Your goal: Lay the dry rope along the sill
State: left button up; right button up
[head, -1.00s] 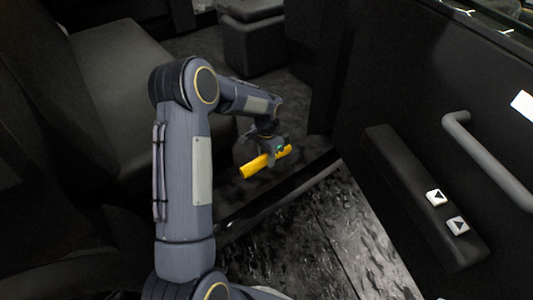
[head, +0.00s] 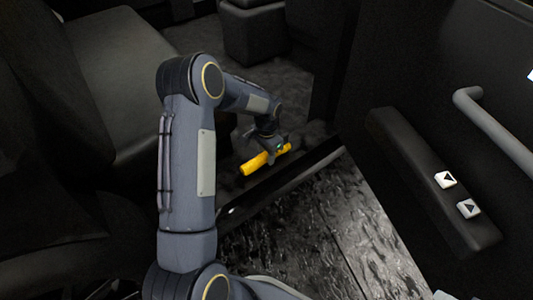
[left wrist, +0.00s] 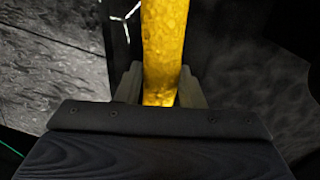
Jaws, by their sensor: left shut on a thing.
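The dry rope (head: 254,163) shows as a short, straight yellow length in the head view. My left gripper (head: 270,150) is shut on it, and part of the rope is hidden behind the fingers. In the left wrist view the rope (left wrist: 163,45) runs up the picture from between the two fingers of my left gripper (left wrist: 160,92). The sill (head: 300,173) is the dark strip along the door opening, just below and to the right of the rope in the head view. I cannot tell whether the rope touches anything. My right gripper is out of view.
A dark seat (head: 115,85) stands to the left. The open door panel with a grey handle (head: 500,130) and an armrest with two switches (head: 425,180) is on the right. Wet-looking dark ground (head: 335,230) lies outside the sill.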

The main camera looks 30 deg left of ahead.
pick_arm(q)
jog(key=shift+f, duration=0.4)
jog(key=o, duration=1.1)
jog(key=shift+r, duration=0.1)
notch_tip(320, 180, up, 8)
jog(key=p, duration=0.3)
